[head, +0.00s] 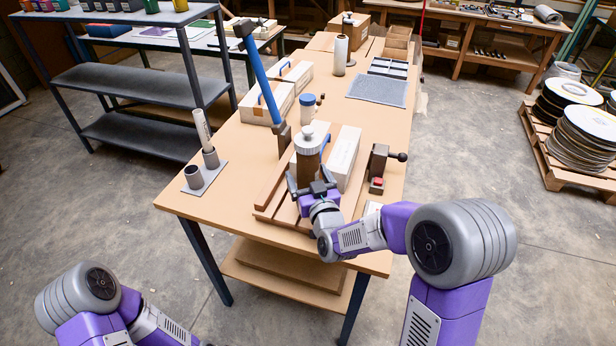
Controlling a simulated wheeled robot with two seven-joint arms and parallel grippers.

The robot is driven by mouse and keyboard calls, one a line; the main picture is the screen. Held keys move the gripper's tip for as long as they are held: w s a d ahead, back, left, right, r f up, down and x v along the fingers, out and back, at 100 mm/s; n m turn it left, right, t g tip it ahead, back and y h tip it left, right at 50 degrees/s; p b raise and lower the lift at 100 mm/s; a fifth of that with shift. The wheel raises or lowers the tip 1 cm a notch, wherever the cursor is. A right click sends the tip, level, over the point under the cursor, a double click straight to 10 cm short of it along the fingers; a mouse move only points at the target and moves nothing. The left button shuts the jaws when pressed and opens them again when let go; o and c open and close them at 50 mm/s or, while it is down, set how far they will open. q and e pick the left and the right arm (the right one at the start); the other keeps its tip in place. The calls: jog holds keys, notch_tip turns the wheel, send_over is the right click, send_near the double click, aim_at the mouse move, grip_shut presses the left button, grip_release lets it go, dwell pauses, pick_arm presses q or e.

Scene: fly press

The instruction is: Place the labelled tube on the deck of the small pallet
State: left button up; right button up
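A slender pale tube (202,127) with faint marks leans upright in one cup of a two-cup stand at the table's left edge. The small slatted wooden pallet (268,211) lies near the table's front; white blocks stand over its back part. A brown cylinder (309,167) with a ridged grey cap stands upright at the pallet. I cannot tell which of these two carries the label. My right gripper (310,181) is low at the brown cylinder, its fingers on either side; whether they press on it is unclear. My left arm is at the bottom left, its gripper out of frame.
A tall blue lever (259,82) rises left of the pallet. A white block (343,155) and a black-knobbed fixture (379,163) stand close on the right. A blue-lidded jar (307,108) is behind. The other stand cup (194,178) looks empty.

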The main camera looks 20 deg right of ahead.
jog(key=shift+r, duration=0.1)
jog(key=shift+s, duration=0.3)
jog(key=s+b, duration=1)
jog(key=s, duration=0.1)
jog(key=shift+s+d, duration=0.2)
dwell(0.4)
